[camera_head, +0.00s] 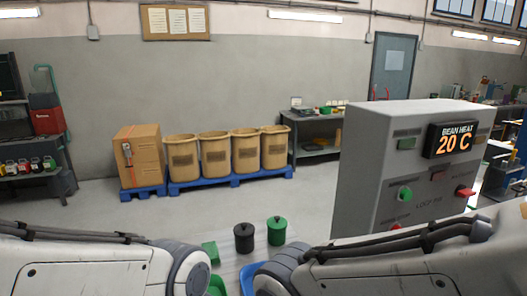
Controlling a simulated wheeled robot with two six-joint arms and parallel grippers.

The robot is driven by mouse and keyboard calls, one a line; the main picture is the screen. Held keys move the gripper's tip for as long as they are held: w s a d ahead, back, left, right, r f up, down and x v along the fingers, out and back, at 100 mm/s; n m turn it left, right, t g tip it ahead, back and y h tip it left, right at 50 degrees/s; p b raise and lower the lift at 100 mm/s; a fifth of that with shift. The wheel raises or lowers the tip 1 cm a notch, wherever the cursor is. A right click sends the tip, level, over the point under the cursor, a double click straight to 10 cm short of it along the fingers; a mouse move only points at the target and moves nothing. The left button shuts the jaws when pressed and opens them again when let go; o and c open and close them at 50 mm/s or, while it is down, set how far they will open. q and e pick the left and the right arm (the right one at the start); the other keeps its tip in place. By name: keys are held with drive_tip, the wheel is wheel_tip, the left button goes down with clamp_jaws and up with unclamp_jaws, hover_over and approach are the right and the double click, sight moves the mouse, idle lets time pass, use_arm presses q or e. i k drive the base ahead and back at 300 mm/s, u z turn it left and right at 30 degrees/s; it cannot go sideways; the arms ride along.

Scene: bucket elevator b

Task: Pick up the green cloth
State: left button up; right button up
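A small green item (211,251) lies low in the view, just left of a dark lidded bucket. It may be the green cloth, but it is too small and partly covered by my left arm to be sure. Another green thing (217,286) shows at the bottom edge between my arms, mostly hidden. My two arms cross the bottom of the view from left and right. Neither gripper shows.
A dark bucket (244,238) and a green bucket (277,230) stand close by. A blue bin (248,272) is partly hidden by my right arm. A grey control cabinet (352,170) reading 20 C stands right. Tan bins (215,152) line the back; floor between is clear.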

sight(212, 248)
drive_tip(key=z, duration=0.35)
drive_tip(key=i, duration=0.9)
drive_tip(key=u, duration=1.35)
